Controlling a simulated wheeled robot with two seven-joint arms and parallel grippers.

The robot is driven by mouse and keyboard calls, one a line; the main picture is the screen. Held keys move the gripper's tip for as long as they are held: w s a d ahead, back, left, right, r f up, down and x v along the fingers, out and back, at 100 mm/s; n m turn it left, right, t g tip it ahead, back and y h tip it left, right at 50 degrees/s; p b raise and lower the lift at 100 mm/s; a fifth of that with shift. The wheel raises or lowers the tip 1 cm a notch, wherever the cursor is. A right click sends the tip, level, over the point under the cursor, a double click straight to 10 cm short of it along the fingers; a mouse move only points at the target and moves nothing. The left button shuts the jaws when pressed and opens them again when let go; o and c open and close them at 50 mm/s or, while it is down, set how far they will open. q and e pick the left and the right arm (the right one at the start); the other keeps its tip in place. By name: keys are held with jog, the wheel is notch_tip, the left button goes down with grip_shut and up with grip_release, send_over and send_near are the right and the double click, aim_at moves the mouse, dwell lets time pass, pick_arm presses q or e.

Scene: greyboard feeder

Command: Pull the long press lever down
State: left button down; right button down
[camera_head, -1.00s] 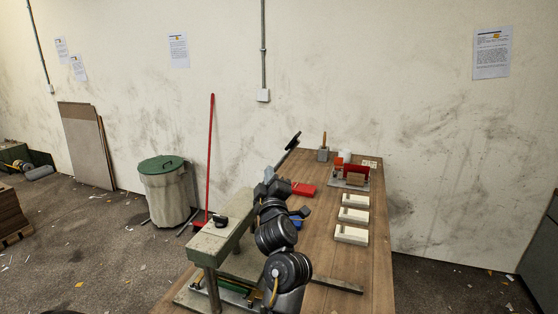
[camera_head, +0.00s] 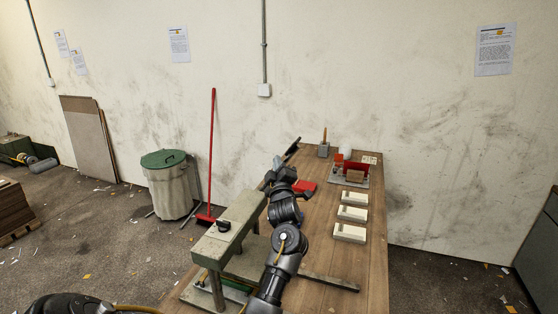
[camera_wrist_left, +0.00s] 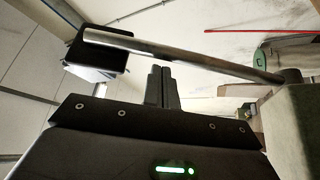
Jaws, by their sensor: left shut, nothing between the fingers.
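The long press lever is a bare metal rod with a black grip. Its grip (camera_head: 293,146) shows at the far end of the bench, just beyond my left gripper (camera_head: 276,164). In the left wrist view the lever rod (camera_wrist_left: 205,62) slants across the picture, from the black grip at upper left to the pivot at right. My left gripper's fingers (camera_wrist_left: 161,72) are shut and empty, with their tips close to the rod; I cannot tell whether they touch it. The grey-green press (camera_head: 232,225) stands on the bench's left side. My right gripper is not in view.
The wooden bench (camera_head: 325,225) carries a red object (camera_head: 305,186), several white blocks (camera_head: 349,233) along its right, and a red fixture (camera_head: 356,167) at the back. A bin (camera_head: 170,188) and red broom (camera_head: 211,150) stand left of the bench.

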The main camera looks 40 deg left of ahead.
pick_arm(q)
jog(key=shift+w+d+f, duration=0.15)
jog(key=shift+d+f, duration=0.05)
jog(key=shift+f, duration=0.05)
jog(key=shift+w+d+f+m+b, duration=0.1)
jog(key=shift+d+f+m+b, duration=0.3)
jog(key=shift+d+m+b, duration=0.15)
jog(key=w+d+f+m+t+h+b, duration=0.1)
jog(key=d+f+m+t+h+b, duration=0.2)
jog(key=m, duration=0.5)
jog(key=w+d+f+m+t+h+b, duration=0.1)
jog(key=d+f+m+t+h+b, duration=0.2)
jog(key=f+m+b, duration=0.5)
jog(key=shift+w+d+f+m+t+h, duration=0.2)
jog(key=shift+f+m+t+h, duration=0.25)
jog(key=shift+f+t+h, duration=0.6)
